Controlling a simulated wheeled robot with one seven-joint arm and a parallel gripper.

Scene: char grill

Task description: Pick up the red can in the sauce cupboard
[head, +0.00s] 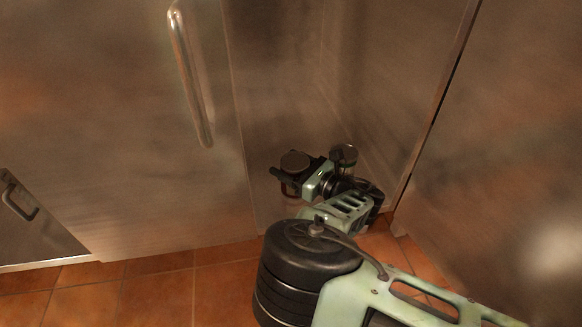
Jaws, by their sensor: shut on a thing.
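My arm reaches from the lower right into a steel cupboard (290,60). My gripper (291,181) is low inside, shut on a small round can (295,161) with a dark brown top. Only its top and a little of its side show, and no red can be made out in this light. The can's lower part is hidden by the gripper. I cannot tell whether it touches the surface below.
A second small container (344,154) with a dark top stands just right of the gripper, close to my wrist. A steel door (130,120) with a long handle (190,75) is on the left. A steel panel (510,150) stands close on the right. Orange floor tiles (150,285) lie below.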

